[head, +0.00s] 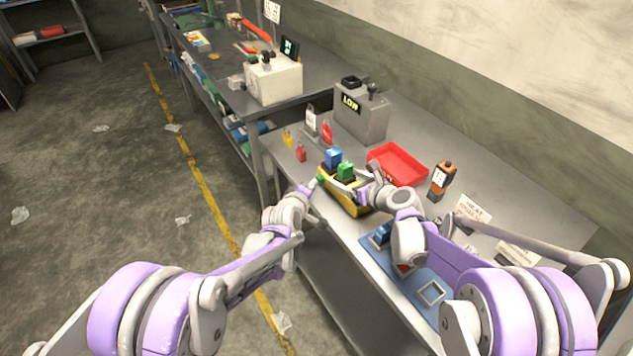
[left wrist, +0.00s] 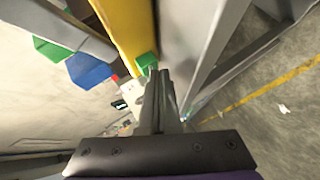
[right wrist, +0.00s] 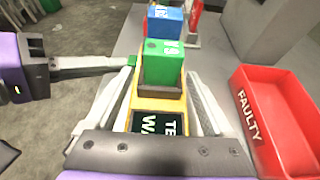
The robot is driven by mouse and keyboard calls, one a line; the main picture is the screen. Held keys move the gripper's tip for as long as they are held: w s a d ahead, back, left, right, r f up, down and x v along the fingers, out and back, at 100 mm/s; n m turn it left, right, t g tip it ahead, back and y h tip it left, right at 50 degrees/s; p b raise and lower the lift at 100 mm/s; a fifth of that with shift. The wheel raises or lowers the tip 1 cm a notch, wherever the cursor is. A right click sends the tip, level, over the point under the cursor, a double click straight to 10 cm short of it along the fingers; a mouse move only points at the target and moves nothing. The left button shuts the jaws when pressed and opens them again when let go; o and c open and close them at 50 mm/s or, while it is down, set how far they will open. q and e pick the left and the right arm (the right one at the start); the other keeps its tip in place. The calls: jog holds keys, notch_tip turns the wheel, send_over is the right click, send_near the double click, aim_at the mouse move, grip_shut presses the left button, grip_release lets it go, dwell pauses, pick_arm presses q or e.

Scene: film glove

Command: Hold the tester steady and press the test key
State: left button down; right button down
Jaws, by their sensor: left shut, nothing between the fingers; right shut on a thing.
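The yellow tester (head: 352,204) lies on the grey bench near its front edge. Its dark screen (right wrist: 156,124) reads partly "TE" and "WA", the rest hidden by my gripper. A green block (right wrist: 163,62) and a blue block (right wrist: 165,22) stand upright in line at its far end. My right gripper (right wrist: 160,100) is shut on the tester, one finger along each side. A small green key (left wrist: 146,60) sits on the tester's side. My left gripper (left wrist: 157,75) is shut and empty, its tips at the green key and seemingly touching it.
A red tray (right wrist: 262,88) marked "FAULTY" is right of the tester. A grey box (head: 362,118) showing "LOW" stands behind. Red and yellow padlocks lie at the bench's left end. A blue mat (head: 412,283) lies nearer me. An orange-and-black device (head: 441,180) stands at right.

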dwell(0.4)
pick_arm(q)
jog(key=shift+s+a, duration=0.5)
jog(key=shift+a, duration=0.2)
jog(key=s+a, duration=0.1)
jog(key=a, duration=0.2)
jog(key=s+a, duration=0.1)
jog(key=shift+s+a, duration=0.15)
jog(key=shift+s, duration=0.15)
dwell(0.5)
pick_arm(e)
grip_release()
